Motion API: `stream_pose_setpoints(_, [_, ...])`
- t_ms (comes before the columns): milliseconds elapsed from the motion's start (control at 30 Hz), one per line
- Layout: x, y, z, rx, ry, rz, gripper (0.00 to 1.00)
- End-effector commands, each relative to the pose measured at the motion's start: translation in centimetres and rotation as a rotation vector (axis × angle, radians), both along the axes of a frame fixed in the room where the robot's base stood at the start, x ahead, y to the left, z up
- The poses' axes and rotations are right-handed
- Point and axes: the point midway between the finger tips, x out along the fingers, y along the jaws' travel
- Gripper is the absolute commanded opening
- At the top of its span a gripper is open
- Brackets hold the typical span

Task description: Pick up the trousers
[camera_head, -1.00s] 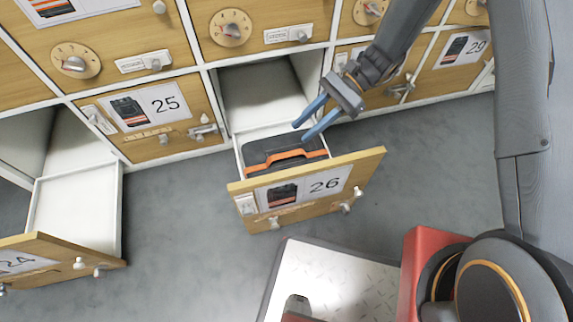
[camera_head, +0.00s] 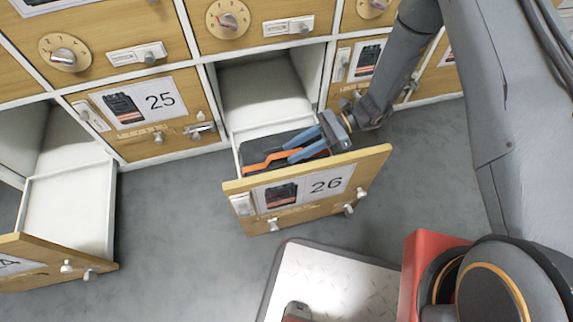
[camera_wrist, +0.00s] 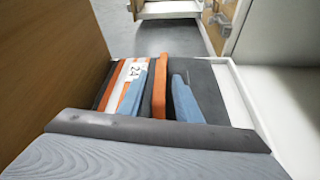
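The folded trousers (camera_head: 256,153), dark grey with an orange band, lie in the pulled-out drawer 26 (camera_head: 228,188). In the wrist view the dark cloth (camera_wrist: 204,80) shows with a raised orange strip. My gripper (camera_head: 287,152) is at the drawer, its blue fingers low over or in the cloth. In the wrist view the gripper (camera_wrist: 158,92) has its fingers apart, one on each side of the orange strip. I cannot tell whether they touch it. The fingers hide part of the trousers.
Drawer 24 (camera_head: 68,212) stands open and empty at the left. Closed front 25 (camera_head: 150,108) is between them. A white tread plate (camera_head: 325,285) and a red block (camera_head: 428,250) lie in front. Grey floor is clear between the drawers.

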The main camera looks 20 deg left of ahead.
Motion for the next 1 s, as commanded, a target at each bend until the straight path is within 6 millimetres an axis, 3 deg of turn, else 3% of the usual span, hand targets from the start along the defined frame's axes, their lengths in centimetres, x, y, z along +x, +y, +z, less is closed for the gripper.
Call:
stream_pose_setpoints(200, [-1.4, 2.0, -1.0, 0.0, -0.001, 0.001, 0.31])
stream_pose_setpoints(500, [-1.7, 2.3, -0.9, 0.0, -0.001, 0.001, 0.31])
stream_pose_setpoints(700, [-1.7, 2.3, -0.9, 0.0, -0.001, 0.001, 0.0])
stream_pose_setpoints(1000, [-1.7, 2.3, -0.9, -0.001, -0.001, 0.0, 0.0])
